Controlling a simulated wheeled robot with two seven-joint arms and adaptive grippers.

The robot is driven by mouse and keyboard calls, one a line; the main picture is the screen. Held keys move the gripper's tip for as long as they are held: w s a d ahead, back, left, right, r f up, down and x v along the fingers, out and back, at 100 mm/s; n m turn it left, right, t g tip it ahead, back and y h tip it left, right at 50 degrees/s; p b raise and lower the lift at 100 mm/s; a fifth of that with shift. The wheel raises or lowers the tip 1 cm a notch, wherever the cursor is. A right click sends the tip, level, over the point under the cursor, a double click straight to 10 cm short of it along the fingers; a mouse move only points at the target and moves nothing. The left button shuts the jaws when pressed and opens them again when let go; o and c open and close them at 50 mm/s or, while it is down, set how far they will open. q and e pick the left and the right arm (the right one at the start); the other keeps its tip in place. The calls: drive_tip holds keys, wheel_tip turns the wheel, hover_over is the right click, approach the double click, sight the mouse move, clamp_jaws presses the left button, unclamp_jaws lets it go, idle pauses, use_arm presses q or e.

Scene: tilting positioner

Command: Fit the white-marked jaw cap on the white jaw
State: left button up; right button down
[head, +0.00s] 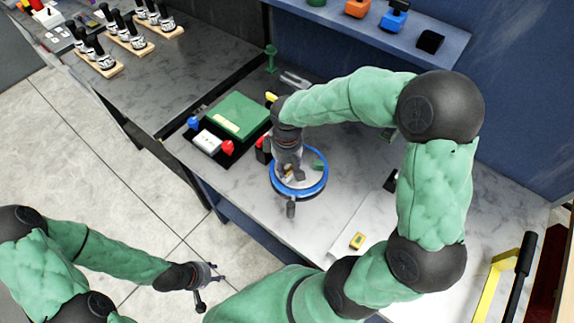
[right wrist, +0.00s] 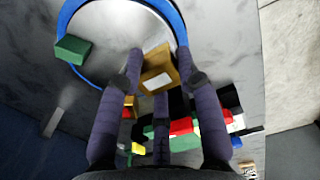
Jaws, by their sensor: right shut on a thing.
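The jaw cap with the white mark (right wrist: 157,72) is a yellow-brown block with a white patch in the right wrist view. My right gripper (head: 290,178) is shut on it, pointing down over the round positioner plate with a blue rim (head: 301,197). A green jaw (right wrist: 73,48) stands near the rim, and it also shows in the head view (head: 318,165). I cannot make out the white jaw, and whether the cap touches anything beneath is unclear. My left gripper (head: 211,285) is open and empty, over the floor.
A yellow cap with a green mark (head: 357,240) lies on a white sheet at the right. A green box (head: 238,115), a red knob (head: 228,148) and a blue knob (head: 193,123) stand left of the positioner. A shelf (head: 455,40) runs along the back.

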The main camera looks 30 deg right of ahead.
drive_tip(key=shift+f, duration=0.2)
drive_tip(key=shift+f+b, duration=1.05)
drive_tip(key=shift+f, duration=0.2)
drive_tip(key=c, duration=0.8)
unclamp_jaws()
drive_tip(key=shift+o, duration=0.2)
drive_tip(key=o, duration=0.5)
drive_tip(key=shift+r, duration=0.1)
drive_tip(key=shift+r+p, duration=2.8)
drive_tip(key=shift+r, duration=0.6)
